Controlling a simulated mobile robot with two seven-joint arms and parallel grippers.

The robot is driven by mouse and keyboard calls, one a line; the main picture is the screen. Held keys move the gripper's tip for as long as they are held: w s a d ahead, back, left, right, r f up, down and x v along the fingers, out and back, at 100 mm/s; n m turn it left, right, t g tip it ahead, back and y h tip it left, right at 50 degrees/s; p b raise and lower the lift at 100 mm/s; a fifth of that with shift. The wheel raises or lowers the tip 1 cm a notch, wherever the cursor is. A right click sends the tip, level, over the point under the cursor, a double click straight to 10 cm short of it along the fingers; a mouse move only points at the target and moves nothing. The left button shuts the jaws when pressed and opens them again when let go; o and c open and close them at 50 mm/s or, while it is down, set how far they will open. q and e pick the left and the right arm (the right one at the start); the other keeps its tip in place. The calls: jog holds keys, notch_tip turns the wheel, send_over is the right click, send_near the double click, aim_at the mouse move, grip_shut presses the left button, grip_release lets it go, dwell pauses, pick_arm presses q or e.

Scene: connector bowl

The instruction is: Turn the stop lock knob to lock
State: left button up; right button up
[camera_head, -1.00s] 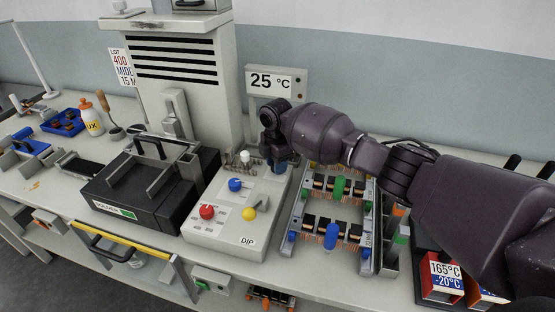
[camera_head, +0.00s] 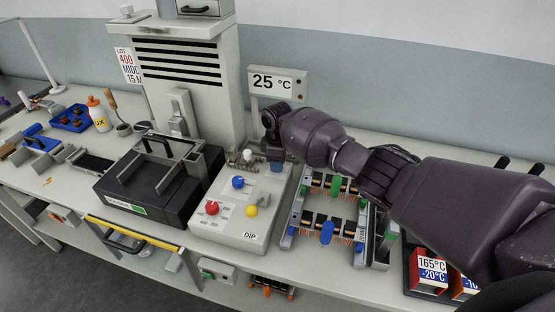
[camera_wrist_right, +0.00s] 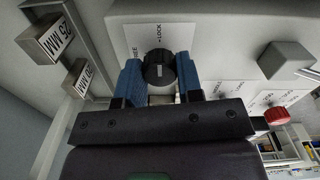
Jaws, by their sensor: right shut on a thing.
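The stop lock knob (camera_wrist_right: 158,66) is black and round in the right wrist view. It sits on a white label plate (camera_wrist_right: 178,34) with LOCK printed along its top and a partly hidden word, seemingly FREE, at its left. My right gripper (camera_wrist_right: 160,80) has its two blue fingers shut on the knob, one on each side. A pale mark shows on the knob, but I cannot tell which word it points to. In the head view my right gripper (camera_head: 277,166) is at the back right of the grey DIP control box (camera_head: 232,229), and the knob is hidden there. My left gripper is not in view.
The box carries a blue knob (camera_head: 238,182), a red knob (camera_head: 212,208) and a yellow knob (camera_head: 252,211). A black solder unit (camera_head: 150,195) stands left of it. A rack of boards (camera_head: 325,220) stands close on the right, under my arm. A temperature sign (camera_head: 278,82) is behind.

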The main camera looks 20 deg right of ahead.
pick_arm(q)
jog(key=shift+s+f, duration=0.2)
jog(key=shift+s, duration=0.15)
pick_arm(e)
jog(key=shift+r, duration=0.1)
jog(key=o, duration=0.9)
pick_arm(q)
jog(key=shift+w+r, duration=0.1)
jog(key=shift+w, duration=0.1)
pick_arm(e)
jog(key=shift+r, duration=0.35)
pick_arm(q)
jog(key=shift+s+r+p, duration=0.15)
jog(key=shift+p, duration=0.15)
pick_arm(e)
notch_tip(320, 180, up, 10)
jog(key=shift+r, duration=0.1)
